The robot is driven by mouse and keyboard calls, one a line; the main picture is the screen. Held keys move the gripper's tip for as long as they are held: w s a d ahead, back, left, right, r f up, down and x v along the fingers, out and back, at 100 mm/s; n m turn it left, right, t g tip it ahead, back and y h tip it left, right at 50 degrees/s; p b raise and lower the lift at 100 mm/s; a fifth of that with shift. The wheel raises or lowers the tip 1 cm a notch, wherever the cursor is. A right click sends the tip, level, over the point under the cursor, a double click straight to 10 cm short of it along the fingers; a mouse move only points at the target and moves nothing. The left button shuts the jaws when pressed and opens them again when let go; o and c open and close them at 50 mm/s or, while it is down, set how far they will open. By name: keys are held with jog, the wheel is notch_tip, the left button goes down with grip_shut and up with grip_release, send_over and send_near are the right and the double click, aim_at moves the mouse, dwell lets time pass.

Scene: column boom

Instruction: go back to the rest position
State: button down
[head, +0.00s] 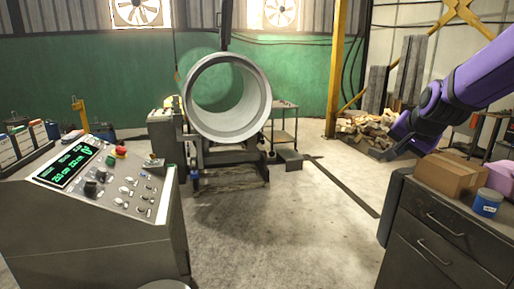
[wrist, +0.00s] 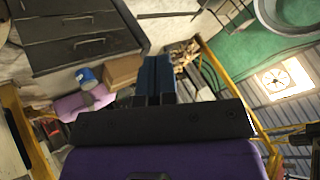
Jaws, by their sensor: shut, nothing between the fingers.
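My gripper (head: 380,153) is at the end of my purple arm, which reaches in from the right edge of the head view. It hangs in the air, pointing down and left, above and behind the dark drawer cabinet in the picture. In the wrist view my gripper (wrist: 155,62) shows its two blue fingers side by side, shut with nothing held. The wrist view is strongly tilted.
A control console (head: 95,195) stands at left, with a large pipe ring (head: 262,105) on a stand behind it. The drawer cabinet (head: 440,232) carries a cardboard box (head: 447,174) and blue tin (head: 487,203). A wood pile (head: 360,128) lies behind. Mid-floor is clear.

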jog(key=s+a+n+g, duration=0.1)
jog(key=s+n, duration=0.2)
jog(key=s, duration=0.6)
jog(key=s+a+r+n+g, duration=0.1)
jog(key=s+a+n, duration=0.1)
jog(key=s, duration=0.8)
jog(key=s+a+r+n+g, duration=0.1)
jog(key=s+a+n, duration=0.1)
jog(key=s, duration=0.8)
jog(key=shift+r+n, duration=0.2)
jog(key=shift+n, duration=0.7)
jog(key=shift+a, duration=0.1)
